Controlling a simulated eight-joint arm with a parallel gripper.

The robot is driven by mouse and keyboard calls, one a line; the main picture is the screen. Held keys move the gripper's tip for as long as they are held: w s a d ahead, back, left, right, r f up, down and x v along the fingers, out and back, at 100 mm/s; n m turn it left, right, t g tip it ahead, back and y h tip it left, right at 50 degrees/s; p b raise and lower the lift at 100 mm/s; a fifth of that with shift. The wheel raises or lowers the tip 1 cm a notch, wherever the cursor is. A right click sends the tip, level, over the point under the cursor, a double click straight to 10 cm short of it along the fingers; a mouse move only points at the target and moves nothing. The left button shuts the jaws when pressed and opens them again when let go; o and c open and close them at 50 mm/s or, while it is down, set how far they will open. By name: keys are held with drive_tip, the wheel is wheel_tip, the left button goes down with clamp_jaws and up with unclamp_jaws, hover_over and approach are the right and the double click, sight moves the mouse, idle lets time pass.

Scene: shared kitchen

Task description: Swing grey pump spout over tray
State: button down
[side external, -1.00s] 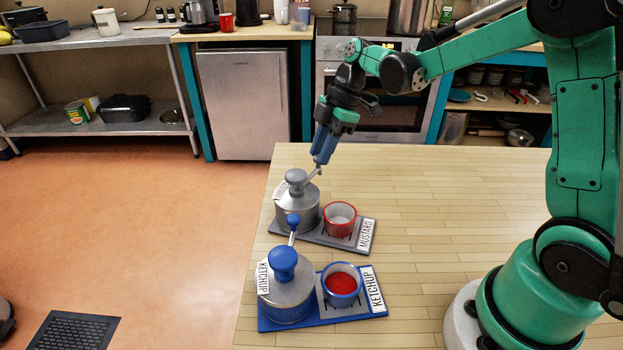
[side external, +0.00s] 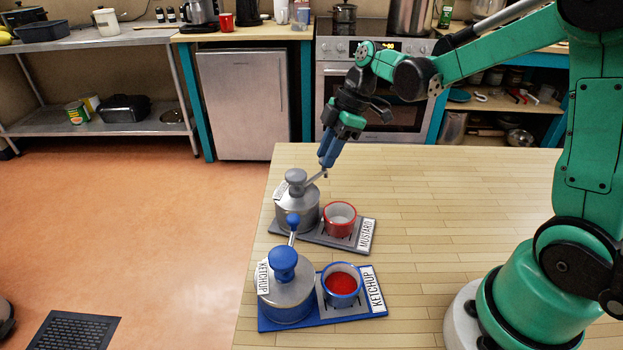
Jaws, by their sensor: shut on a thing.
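The grey pump (side external: 297,212) stands on the left part of the grey tray (side external: 318,239), which bears a MUSTARD label. Its grey spout (side external: 316,179) points from the pump head to the back right, behind the red cup (side external: 340,231) on the tray's right part. The spout's end is not above the cup. My gripper (side external: 326,164) comes down from above with its blue fingers shut on the spout near its outer end. The fingers hide part of the spout's tip.
In front stands a blue-topped ketchup pump (side external: 290,297) on a blue tray (side external: 335,318) with a blue cup (side external: 342,284) holding red sauce. Its spout points back toward the grey pump. The wooden table (side external: 450,200) is clear to the right.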

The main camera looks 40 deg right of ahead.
drive_tip(key=s+a+m+t+h, duration=0.2)
drive_tip(key=s+a+m+h, duration=0.2)
drive_tip(key=m, duration=0.9)
drive_tip(key=shift+s+a, duration=0.2)
drive_tip(key=shift+s, duration=1.3)
drive_tip(key=shift+t, duration=0.3)
drive_tip(key=c, duration=0.7)
unclamp_jaws()
drive_tip(key=shift+o, duration=0.2)
drive_tip(key=shift+v, duration=2.8)
